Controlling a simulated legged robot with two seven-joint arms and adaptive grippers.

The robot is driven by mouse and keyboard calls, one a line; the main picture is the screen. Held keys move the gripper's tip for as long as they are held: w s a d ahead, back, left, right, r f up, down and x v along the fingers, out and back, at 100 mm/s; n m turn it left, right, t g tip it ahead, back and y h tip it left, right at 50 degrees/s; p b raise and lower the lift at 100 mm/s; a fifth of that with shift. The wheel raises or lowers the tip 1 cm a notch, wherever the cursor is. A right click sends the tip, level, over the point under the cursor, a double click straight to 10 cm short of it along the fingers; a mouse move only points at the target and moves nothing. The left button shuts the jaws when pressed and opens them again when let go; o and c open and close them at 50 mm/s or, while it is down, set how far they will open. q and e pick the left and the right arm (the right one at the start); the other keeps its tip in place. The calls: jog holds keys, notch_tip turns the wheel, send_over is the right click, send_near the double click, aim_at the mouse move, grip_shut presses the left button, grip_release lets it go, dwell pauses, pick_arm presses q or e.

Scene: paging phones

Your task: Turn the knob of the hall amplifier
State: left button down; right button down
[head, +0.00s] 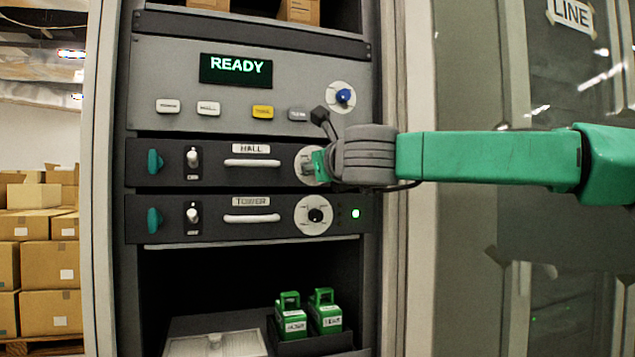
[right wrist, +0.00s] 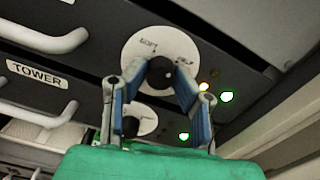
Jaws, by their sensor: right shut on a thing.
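The hall amplifier (head: 215,172) is the dark panel labelled HALL in the head view. Its black knob (right wrist: 160,68) sits on a round white dial (right wrist: 130,55) with printed markings. My right gripper (right wrist: 158,80) is shut on this knob, one blue-lined finger on each side. In the head view my right gripper (head: 318,166) comes in from the right and hides the knob and much of the white dial (head: 303,153). I cannot read the knob's setting clearly. My left gripper is not in view.
The tower amplifier (head: 172,230) is directly below, with its own black knob (head: 316,215) and a lit green lamp (head: 355,213). Above is a panel with a READY display (head: 236,69) and a blue knob (head: 344,96).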

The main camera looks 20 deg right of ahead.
jog(key=shift+w+f+m+b, duration=0.1)
jog(key=shift+f+m+b, duration=0.4)
jog(key=shift+m+b, duration=0.65)
jog(key=c, duration=1.3)
grip_release()
jog(key=shift+w, duration=0.15)
jog(key=s, duration=1.2)
jog(key=shift+d, duration=0.3)
